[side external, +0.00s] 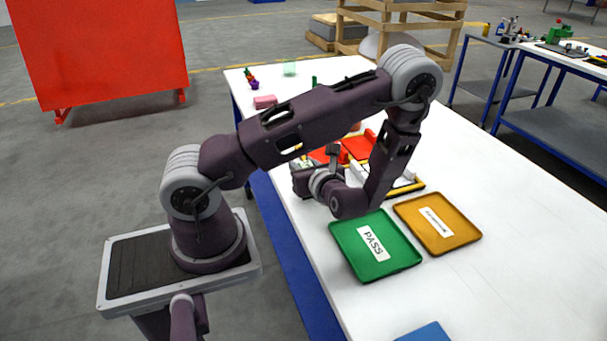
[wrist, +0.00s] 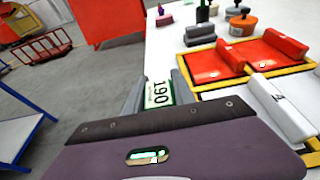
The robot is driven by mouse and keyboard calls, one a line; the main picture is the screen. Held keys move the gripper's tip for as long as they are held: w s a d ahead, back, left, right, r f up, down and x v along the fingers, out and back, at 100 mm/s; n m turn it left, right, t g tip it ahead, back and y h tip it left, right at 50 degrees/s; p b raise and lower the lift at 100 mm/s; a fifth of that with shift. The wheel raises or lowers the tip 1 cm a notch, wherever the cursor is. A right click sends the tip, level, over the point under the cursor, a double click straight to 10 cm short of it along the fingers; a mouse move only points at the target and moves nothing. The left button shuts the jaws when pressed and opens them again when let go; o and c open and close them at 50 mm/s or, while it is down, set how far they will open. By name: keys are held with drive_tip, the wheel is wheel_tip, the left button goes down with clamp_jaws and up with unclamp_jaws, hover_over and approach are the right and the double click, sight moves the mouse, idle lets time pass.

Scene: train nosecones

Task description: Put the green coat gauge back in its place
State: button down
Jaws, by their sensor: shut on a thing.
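My gripper (wrist: 158,92) is shut on a small flat gauge (wrist: 158,96) with a white face, green edging and the number 190, which I take to be the green coat gauge. The gauge sits between the two grey fingers. In the side view my gripper (side external: 300,166) is at the table's left edge, beside the red panels, and the gauge is mostly hidden there by my arm. I cannot tell whether it touches the table. The gauge's own place cannot be made out.
Red panels in a yellow frame (wrist: 309,66) and a white nosecone (wrist: 280,106) lie to the right. Green PASS (side external: 350,260) and orange (side external: 470,235) trays lie nearer. A pink block (side external: 265,102) stands beyond. The table's right side is clear.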

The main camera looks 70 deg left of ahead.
wheel_tip(320, 180, up, 8)
wheel_tip(320, 180, down, 10)
drive_tip(key=shift+r, duration=0.25)
drive_tip(key=shift+f, duration=0.1)
drive_tip(key=c, duration=1.1)
unclamp_jaws()
drive_tip(key=shift+o, duration=0.2)
